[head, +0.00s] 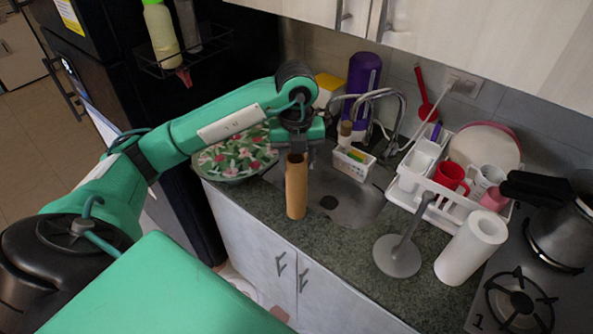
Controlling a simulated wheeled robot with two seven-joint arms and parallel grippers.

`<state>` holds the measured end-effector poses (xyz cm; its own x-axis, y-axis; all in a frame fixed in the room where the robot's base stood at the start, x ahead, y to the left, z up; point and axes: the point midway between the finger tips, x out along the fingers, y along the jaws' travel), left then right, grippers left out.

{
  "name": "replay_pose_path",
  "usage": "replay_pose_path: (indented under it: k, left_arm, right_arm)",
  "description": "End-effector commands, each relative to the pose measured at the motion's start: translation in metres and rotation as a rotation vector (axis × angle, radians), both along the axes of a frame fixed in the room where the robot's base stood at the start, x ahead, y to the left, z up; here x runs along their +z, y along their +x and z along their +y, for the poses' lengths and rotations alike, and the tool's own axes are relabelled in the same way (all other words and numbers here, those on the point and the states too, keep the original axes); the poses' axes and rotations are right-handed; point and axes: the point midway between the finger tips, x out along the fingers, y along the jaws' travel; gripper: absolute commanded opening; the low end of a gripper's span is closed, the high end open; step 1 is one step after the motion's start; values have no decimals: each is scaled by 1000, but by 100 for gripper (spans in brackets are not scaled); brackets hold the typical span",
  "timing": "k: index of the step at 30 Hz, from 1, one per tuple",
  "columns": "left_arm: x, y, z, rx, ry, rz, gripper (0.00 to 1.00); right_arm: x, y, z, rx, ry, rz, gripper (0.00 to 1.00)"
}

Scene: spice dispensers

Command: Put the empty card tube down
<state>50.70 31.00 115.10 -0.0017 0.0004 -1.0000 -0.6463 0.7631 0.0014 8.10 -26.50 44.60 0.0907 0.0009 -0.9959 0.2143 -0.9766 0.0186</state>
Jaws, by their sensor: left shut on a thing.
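The brown card tube (296,190) hangs upright below my left gripper (297,148), which is shut on its upper end. The tube is in front of the left part of the sink, by the counter's front edge. I cannot tell whether its lower end touches the green stone counter (345,240). My right gripper is not in view.
A grey stand with a round base (397,257) and a white paper roll (472,247) are on the counter to the right. A dish rack (445,205) holds cups and a plate. The steel sink (350,200) is behind the tube. A floral tray (235,155) is left.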

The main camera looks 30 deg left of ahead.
Motion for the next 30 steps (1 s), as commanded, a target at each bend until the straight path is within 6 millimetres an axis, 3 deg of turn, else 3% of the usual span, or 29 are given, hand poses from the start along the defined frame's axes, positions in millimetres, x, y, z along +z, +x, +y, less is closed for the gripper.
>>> replay_pose_path:
  k: [7,13,24,25,28,30]
  left_arm:
    - [-15,-1,0,0,0,1,5]
    - [-41,-1,0,-1,1,1,5]
    - [-48,0,0,-1,0,-1,5]
    - [-47,0,0,-1,1,-2,50]
    - [-46,0,0,-1,0,-1,68]
    - [-46,0,0,-1,0,-1,68]
  right_arm:
    - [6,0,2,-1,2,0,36]
    - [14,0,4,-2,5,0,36]
    - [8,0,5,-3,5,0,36]
    - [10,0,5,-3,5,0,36]
    - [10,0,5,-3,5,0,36]
    - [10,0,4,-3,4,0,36]
